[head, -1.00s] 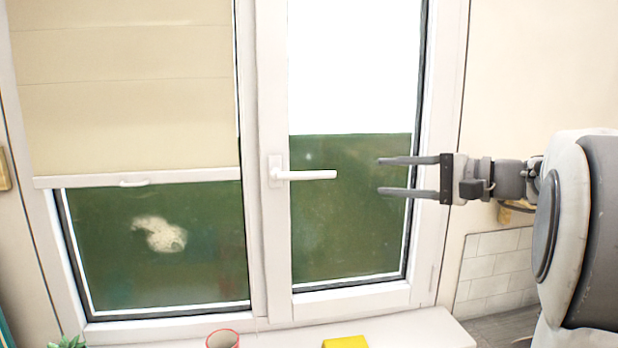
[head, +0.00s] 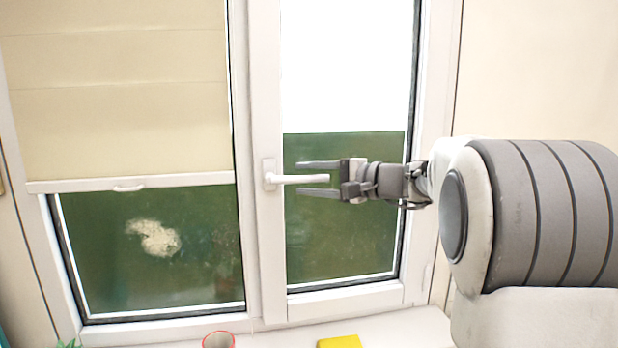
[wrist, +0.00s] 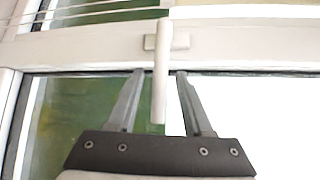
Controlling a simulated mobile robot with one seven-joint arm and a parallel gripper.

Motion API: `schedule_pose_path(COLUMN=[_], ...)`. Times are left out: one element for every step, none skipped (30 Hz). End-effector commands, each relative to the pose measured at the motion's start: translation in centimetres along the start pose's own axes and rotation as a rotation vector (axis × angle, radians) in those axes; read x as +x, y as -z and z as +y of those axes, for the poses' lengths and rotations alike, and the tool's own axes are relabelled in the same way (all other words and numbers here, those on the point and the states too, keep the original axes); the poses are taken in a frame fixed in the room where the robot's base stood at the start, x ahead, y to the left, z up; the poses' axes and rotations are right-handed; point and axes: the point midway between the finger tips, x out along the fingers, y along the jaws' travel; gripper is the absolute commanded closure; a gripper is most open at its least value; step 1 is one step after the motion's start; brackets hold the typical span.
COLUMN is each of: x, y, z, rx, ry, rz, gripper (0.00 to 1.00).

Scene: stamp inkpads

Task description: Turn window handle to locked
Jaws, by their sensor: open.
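The white window handle (head: 298,179) points sideways to the right from its base plate on the middle frame of the window. In the wrist view the handle (wrist: 161,85) runs down the picture, its free end between the two fingers. My gripper (head: 315,179) is open, one finger above the handle and one below in the head view. In the wrist view my gripper (wrist: 160,76) shows gaps between the lever and both fingers, with no clear contact.
A beige blind (head: 115,90) covers the upper left pane. On the sill (head: 395,330) below are a red-rimmed cup (head: 218,340) and a yellow block (head: 340,342). A plant (head: 68,344) shows at the lower left. The space around the handle is clear.

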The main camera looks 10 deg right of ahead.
Motion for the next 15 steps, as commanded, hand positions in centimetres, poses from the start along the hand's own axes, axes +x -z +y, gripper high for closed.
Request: schedule_pose_path(x=[0.09,0.1,0.1,0.09,0.08,0.08,0.07,0.07,0.06,0.06,0.05,0.05,0.04,0.04,0.04], y=[0.0,0.0,0.0,0.0,0.0,0.0,0.0,0.0,0.0,0.0,0.01,0.0,0.0,0.0,0.0], z=[0.0,0.0,0.01,0.01,0.01,0.01,0.01,0.01,0.01,0.0,0.01,0.01,0.0,0.0,0.0], rx=[0.0,0.0,0.0,0.0,0.0,0.0,0.0,0.0,0.0,0.0,0.0,0.0,0.0,0.0,0.0], ry=[0.0,0.0,0.0,0.0,0.0,0.0,0.0,0.0,0.0,0.0,0.0,0.0,0.0,0.0,0.0], rz=[0.0,0.0,0.0,0.0,0.0,0.0,0.0,0.0,0.0,0.0,0.0,0.0,0.0,0.0,0.0], gripper=[0.49,0.49,0.49,0.49,0.49,0.49,0.49,0.55,0.62,0.67,0.73,0.8,0.85,0.91,0.98])
